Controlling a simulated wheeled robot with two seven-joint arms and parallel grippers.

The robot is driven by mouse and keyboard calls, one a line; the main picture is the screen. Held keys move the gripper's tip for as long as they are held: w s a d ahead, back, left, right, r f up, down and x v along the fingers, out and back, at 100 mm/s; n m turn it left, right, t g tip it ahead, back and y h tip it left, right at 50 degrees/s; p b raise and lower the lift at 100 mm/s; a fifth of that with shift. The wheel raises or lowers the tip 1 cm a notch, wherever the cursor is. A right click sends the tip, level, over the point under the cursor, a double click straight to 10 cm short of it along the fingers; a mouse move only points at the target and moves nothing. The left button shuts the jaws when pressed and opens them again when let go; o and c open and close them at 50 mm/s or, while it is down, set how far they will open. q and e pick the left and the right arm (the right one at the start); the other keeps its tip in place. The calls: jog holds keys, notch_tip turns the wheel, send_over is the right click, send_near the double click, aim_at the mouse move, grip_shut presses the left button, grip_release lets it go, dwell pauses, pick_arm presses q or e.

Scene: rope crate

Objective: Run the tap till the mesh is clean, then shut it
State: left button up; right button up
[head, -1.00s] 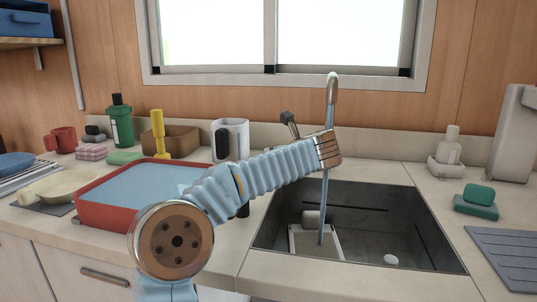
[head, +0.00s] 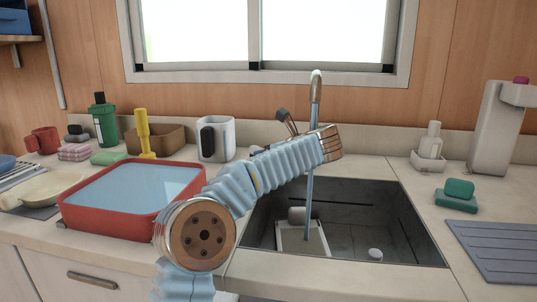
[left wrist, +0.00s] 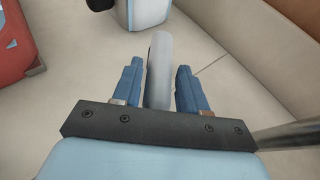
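The tap (head: 316,90) stands behind the sink (head: 405,215), and a thin stream of water (head: 309,195) runs from it. A pale framed piece (head: 288,240), perhaps the mesh, lies in the sink where the stream lands; its dirt is too small to judge. In the left wrist view my left gripper (left wrist: 159,68) is open, its blue fingers on either side of a grey lever (left wrist: 158,90), with a slight gap at each side. In the head view my left arm crosses the counter, and its gripper is hidden behind it. My right gripper is not in view.
A red tub with a blue surface (head: 72,212) stands left of the sink. A white mug (head: 222,140) is behind my arm. A white round piece (head: 375,254) and a pale roll (head: 297,215) are in the sink. Green sponges (head: 455,195) lie on the right counter.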

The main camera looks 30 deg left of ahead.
pick_arm(q)
jog(key=shift+o, duration=0.9)
jog(key=b+v, duration=0.1)
jog(key=v, duration=0.6)
jog(key=shift+d, duration=0.2)
jog(key=shift+s, duration=0.15)
